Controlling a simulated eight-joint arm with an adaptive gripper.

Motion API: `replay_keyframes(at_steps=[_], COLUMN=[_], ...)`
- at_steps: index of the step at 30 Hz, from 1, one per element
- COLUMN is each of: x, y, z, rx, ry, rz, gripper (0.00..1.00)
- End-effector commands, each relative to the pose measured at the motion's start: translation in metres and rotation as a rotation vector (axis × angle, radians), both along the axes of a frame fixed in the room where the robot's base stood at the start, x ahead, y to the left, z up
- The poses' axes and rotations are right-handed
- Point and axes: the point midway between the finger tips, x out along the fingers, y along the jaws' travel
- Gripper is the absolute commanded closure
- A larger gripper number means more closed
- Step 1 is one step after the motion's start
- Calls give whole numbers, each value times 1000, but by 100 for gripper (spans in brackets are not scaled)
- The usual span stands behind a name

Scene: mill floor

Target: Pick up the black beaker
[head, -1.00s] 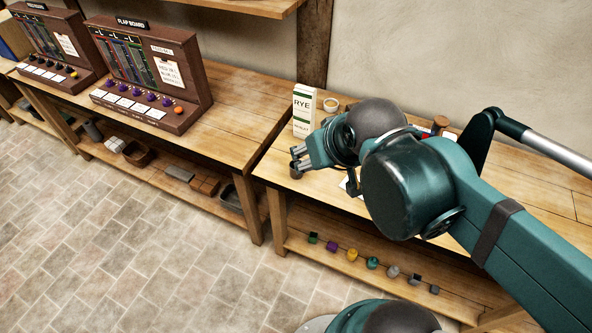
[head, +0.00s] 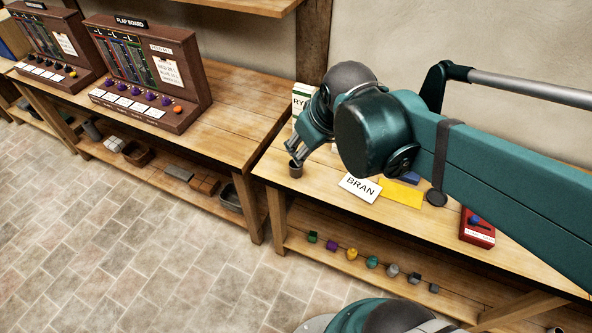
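A small dark brown-black cup (head: 296,170), which may be the black beaker, is at the left end of the right-hand bench, near the front edge. My gripper (head: 295,158) points down at it, with its grey fingertips at the cup's rim. I cannot tell whether the fingers touch the cup or how far apart they are. A flat-looking black round thing (head: 437,198) lies on the bench right of a yellow sheet; I cannot tell its height.
A white BRAN card (head: 359,187), a yellow sheet (head: 401,193) and a red box with a blue knob (head: 477,228) are on the bench. A RYE carton (head: 301,97) stands behind my gripper, partly hidden. Several small coloured pieces (head: 353,254) line the lower shelf.

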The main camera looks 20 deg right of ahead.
Motion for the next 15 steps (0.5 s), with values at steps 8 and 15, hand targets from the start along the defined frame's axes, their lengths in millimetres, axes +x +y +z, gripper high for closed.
replay_keyframes(at_steps=[8,15], x=[28,51], y=[-3,-6], z=[-15,-32], rx=[-67,-117], ry=[68,125], rz=[133,253], gripper=[53,53])
